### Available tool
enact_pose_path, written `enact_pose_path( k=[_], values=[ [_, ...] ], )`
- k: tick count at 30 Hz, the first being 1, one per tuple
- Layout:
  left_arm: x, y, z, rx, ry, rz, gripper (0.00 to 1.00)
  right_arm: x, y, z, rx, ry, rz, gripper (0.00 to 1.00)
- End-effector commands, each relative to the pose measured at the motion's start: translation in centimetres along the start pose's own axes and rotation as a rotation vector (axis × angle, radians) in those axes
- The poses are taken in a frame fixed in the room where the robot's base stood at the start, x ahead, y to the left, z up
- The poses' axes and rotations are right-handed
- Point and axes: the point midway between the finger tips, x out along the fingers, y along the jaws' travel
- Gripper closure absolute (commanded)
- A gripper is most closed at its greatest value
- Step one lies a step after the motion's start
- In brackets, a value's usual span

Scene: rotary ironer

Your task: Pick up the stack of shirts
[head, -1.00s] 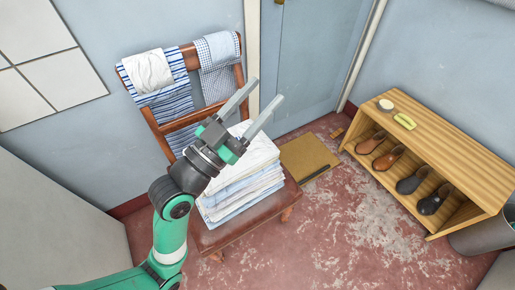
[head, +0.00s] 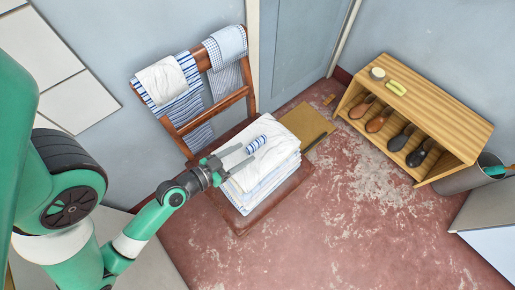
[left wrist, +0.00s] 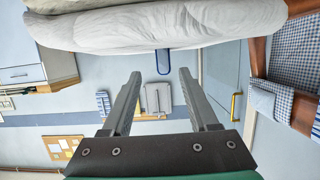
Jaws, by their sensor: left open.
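The stack of shirts (head: 264,172), mostly white with pale blue layers, lies on the seat of a wooden chair (head: 235,220). A small blue-and-white striped piece (head: 256,144) shows on top of it. My left gripper (head: 247,155) is open, and in the head view its fingers overlap the top of the stack. In the left wrist view the fingers (left wrist: 157,75) are apart with nothing gripped between them, and the rounded white edge of the stack (left wrist: 150,32) fills the top of the picture. I cannot tell whether the fingers touch the shirts. My right gripper is not in view.
Striped and checked cloths (head: 228,47) hang over the chair's back rail. A brown board (head: 306,123) lies on the floor behind the stack. A wooden shoe rack (head: 440,105) and a grey bin (head: 470,178) stand at the right. The red floor between is clear.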

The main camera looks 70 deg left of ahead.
Motion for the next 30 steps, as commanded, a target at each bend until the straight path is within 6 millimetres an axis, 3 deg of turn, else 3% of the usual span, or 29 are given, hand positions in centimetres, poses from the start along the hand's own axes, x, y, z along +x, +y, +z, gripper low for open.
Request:
enact_pose_path(
  k=[1, 6, 14, 21, 30],
  values=[
    [0.9, 0.2, -0.7, 0.005, 0.004, 0.007, 0.40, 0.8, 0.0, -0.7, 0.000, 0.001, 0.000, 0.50],
    [4.0, 0.1, -0.4, 0.002, 0.004, 0.003, 0.40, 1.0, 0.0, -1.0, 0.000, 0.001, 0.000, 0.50],
    [5.3, 0.0, -0.3, 0.001, 0.004, 0.002, 0.40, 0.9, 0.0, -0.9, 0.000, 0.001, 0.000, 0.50],
    [9.2, -0.3, -0.5, 0.002, 0.005, 0.002, 0.40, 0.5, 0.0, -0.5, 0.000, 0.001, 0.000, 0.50],
    [9.9, -0.4, -0.5, 0.000, 0.002, 0.001, 0.40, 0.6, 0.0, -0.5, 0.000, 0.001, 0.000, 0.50]
  ],
)
